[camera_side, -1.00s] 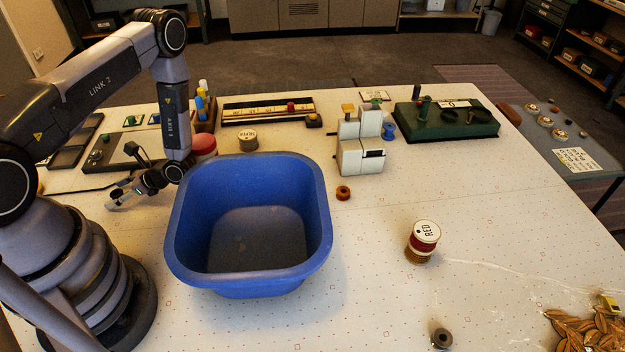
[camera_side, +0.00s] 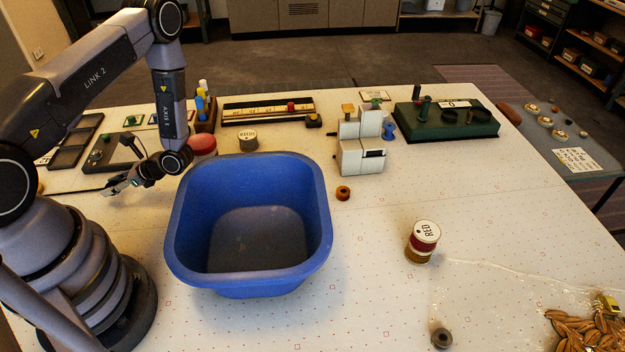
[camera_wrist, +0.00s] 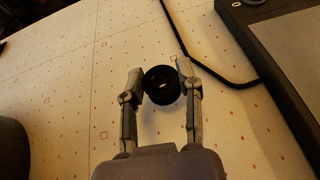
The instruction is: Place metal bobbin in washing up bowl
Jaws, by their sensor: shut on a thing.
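My gripper (camera_wrist: 161,83) is shut on a dark, round, glossy piece (camera_wrist: 161,86), held between its fingertips in the wrist view. I cannot tell from its look whether this is the metal bobbin. In the side view my gripper (camera_side: 113,187) is at the left, beside the bowl and low near the table; the held piece is too small to make out there. The blue washing up bowl (camera_side: 183,215) stands upright and looks empty, to the right of my gripper. A small grey ring-like bobbin (camera_side: 441,338) lies at the front right, far from my gripper.
A black cable (camera_wrist: 178,40) and a dark-edged device (camera_wrist: 275,70) lie close to my gripper. A red-topped round thing (camera_side: 203,145) and a tin (camera_side: 248,140) stand behind the bowl.

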